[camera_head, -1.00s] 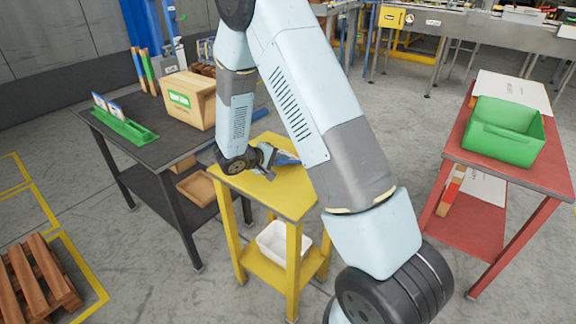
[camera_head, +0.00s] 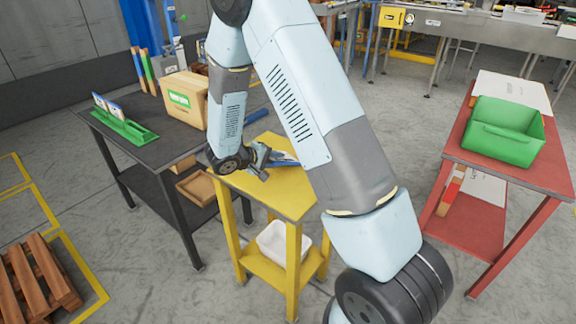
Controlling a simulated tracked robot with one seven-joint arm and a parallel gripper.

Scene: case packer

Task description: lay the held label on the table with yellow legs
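The table with yellow legs (camera_head: 290,198) stands in the middle of the view, with a yellow top and a lower shelf. My gripper (camera_head: 268,160) is low over the back left part of its top, pointing right. A blue and white label (camera_head: 286,161) shows at the fingertips, and the gripper appears shut on it. My arm hides part of the table's right side. I cannot tell whether the label touches the tabletop.
A dark table (camera_head: 165,150) at left bears a green rack (camera_head: 125,128) and a cardboard box (camera_head: 185,98). A red table (camera_head: 510,172) at right bears a green bin (camera_head: 503,132). A white bin (camera_head: 275,243) is on the yellow lower shelf. The yellow top's front is clear.

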